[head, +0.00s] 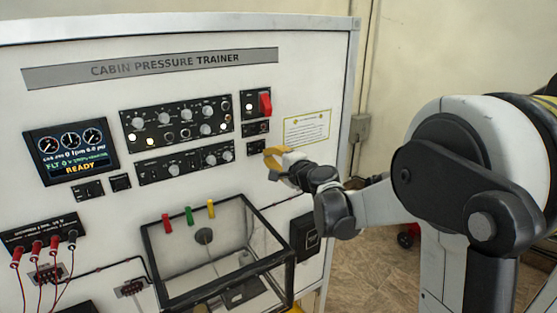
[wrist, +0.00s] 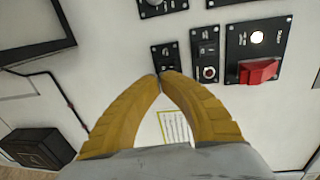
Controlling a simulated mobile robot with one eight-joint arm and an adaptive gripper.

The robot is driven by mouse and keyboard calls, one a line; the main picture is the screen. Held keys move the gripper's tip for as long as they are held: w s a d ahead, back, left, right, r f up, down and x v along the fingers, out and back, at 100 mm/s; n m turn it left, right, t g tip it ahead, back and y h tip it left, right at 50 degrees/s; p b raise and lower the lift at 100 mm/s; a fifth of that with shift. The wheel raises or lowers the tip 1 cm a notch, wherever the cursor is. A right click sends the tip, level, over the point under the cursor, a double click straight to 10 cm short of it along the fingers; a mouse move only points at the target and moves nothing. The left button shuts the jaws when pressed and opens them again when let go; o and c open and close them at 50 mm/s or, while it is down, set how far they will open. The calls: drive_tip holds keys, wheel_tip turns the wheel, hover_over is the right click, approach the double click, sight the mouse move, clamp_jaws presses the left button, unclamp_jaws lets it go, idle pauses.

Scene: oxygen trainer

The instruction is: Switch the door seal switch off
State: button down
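My gripper (head: 268,152) has yellow fingers and is close to the right side of the trainer panel. In the wrist view my gripper (wrist: 161,76) has its fingertips together, with nothing seen between them. The tips are at the lower edge of a small black switch plate (wrist: 166,57), which also shows in the head view (head: 256,147). I cannot tell whether they touch it. The labels are too small to read, so I cannot tell which switch is the door seal switch. A second small plate (wrist: 206,55) sits beside it.
A red guarded switch (wrist: 260,72) with a lit white lamp (wrist: 257,37) is close beside these plates. Rows of knobs (head: 177,125) lie to the left in the head view. A clear box (head: 215,250) with coloured clips juts out below.

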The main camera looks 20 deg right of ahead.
sight(260, 151)
drive_tip(key=shift+x, duration=1.65)
